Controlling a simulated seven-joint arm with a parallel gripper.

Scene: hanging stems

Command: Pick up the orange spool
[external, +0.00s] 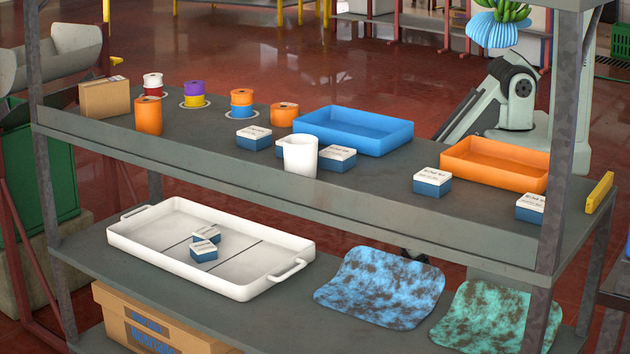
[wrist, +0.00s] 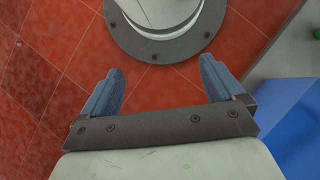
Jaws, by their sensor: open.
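An orange spool (external: 285,114) with a dark hole in its top stands alone on the upper shelf, left of the blue tray. Another orange spool (external: 242,97) sits on top of a blue spool (external: 242,111) a little to its left. My gripper (wrist: 160,66) is open and empty in the wrist view, its two blue-grey fingers apart over red floor tiles. No spool shows in the wrist view. In the external view my arm reaches down behind the shelf, and the shelf board hides much of it.
The upper shelf (external: 385,192) also holds a blue tray (external: 375,142), an orange tray (external: 490,172), a white cup (external: 300,157), an orange cup (external: 148,115), a cardboard box (external: 105,98), small blue-white boxes and other stacked spools (external: 194,88). Metal posts frame the shelf.

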